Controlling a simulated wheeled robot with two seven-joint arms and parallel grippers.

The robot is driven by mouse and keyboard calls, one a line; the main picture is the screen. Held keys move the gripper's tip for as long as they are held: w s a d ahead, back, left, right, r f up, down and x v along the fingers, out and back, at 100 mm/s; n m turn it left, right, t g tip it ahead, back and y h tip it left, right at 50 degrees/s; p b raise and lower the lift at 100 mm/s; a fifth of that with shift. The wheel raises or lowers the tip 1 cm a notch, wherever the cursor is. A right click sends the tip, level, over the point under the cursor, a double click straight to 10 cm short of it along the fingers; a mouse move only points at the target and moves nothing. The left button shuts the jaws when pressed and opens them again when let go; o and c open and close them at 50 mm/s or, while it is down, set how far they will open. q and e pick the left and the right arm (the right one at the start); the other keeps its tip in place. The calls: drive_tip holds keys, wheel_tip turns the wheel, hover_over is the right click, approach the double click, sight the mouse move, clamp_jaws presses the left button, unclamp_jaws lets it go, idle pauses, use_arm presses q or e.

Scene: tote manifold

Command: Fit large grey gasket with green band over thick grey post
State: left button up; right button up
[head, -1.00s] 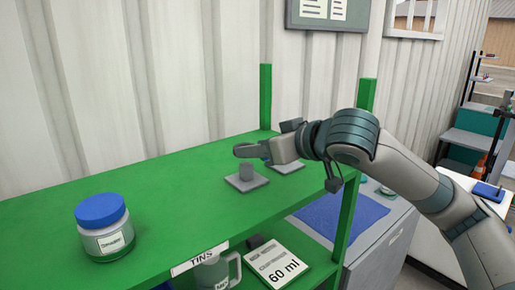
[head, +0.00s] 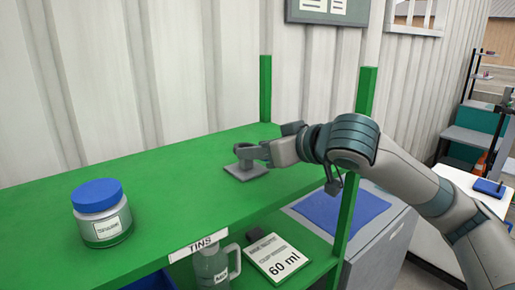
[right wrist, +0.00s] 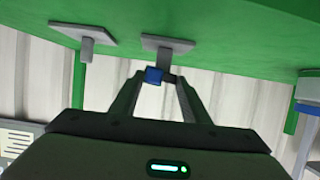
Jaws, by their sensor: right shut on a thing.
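My right gripper (head: 262,152) is shut on a grey gasket (head: 244,149), which sits at the top of a grey post on a square plate (head: 246,174). In the right wrist view, the fingertips (right wrist: 162,76) meet at the end of this post (right wrist: 165,54), with a small blue part between them. No green band shows. I cannot tell whether the gasket is around the post or only over it. A second grey post (right wrist: 87,47) on a plate stands beside it in the wrist view; my gripper hides it in the head view. My left gripper is out of view.
A jar with a blue lid (head: 101,212) stands on the green shelf (head: 180,180) at the left. Green uprights (head: 265,95) rise at the back and right (head: 365,95). A jug (head: 212,266) and a 60 ml card (head: 276,257) are below. The shelf's middle is clear.

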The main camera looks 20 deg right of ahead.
sight(257, 174)
wheel_tip(257, 174, down, 2)
drive_tip(key=shift+s+f, duration=0.1)
drive_tip(key=shift+f, duration=0.15)
drive_tip(key=shift+a+f+b, duration=0.1)
drive_tip(key=shift+f+b, duration=0.05)
drive_tip(key=shift+b, duration=0.15)
drive_tip(key=shift+c, duration=1.1)
drive_tip(key=shift+s+f, duration=0.1)
drive_tip(key=shift+f, duration=0.3)
drive_tip(key=shift+f+b, duration=0.15)
drive_tip(key=shift+b, duration=0.15)
drive_tip(key=shift+c, duration=0.2)
drive_tip(key=o, duration=1.4)
drive_tip(key=shift+w, duration=0.35)
drive_tip(key=shift+r, duration=0.2)
